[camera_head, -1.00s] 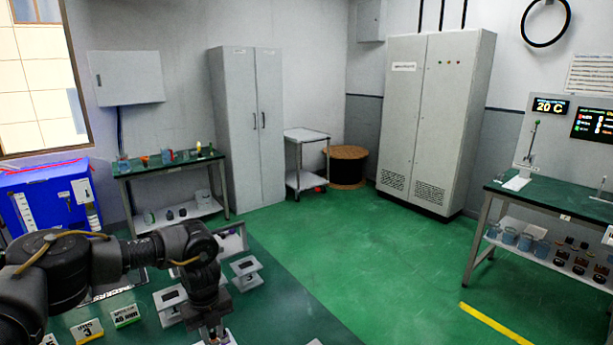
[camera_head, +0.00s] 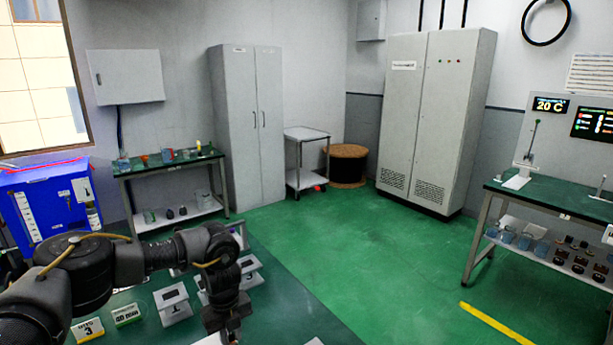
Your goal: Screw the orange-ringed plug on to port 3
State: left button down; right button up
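My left arm comes in from the left, and its gripper (camera_head: 230,331) points down over the green table near the bottom edge of the head view. Its fingertips are too dark and too cut off to tell whether it is open or shut, or whether it holds anything. A white stand (camera_head: 172,304) with a dark mark is left of the gripper. Another white stand (camera_head: 250,272) is behind it, partly hidden by my arm; its mark is not clear. I cannot tell which is port 3. I cannot make out the orange-ringed plug. My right gripper is not in view.
A yellow-and-white sign (camera_head: 88,330) reading 3 and a green-and-white sign (camera_head: 126,315) stand on the table (camera_head: 300,310) at the left. A blue box (camera_head: 45,205) is at the far left. Open green floor (camera_head: 400,260) lies right of the table.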

pick_arm(q)
jog(key=shift+s+d+f, duration=0.1)
jog(key=shift+d, duration=1)
jog(key=shift+s+d+f, duration=0.1)
jog(key=shift+d, duration=0.95)
jog(key=shift+s+d+f+b, duration=0.15)
jog(key=shift+d+b, duration=0.1)
jog(key=shift+d, duration=1)
jog(key=shift+s+d+f+b, duration=0.1)
jog(key=shift+d+b, duration=0.1)
jog(key=shift+d, duration=1.05)
jog(key=shift+s+d+f+b, duration=0.15)
jog(key=shift+d+b, duration=0.35)
jog(key=shift+d, duration=1.35)
jog(key=shift+f, duration=0.1)
jog(key=shift+f+b, duration=1.9)
jog(key=shift+f, duration=0.9)
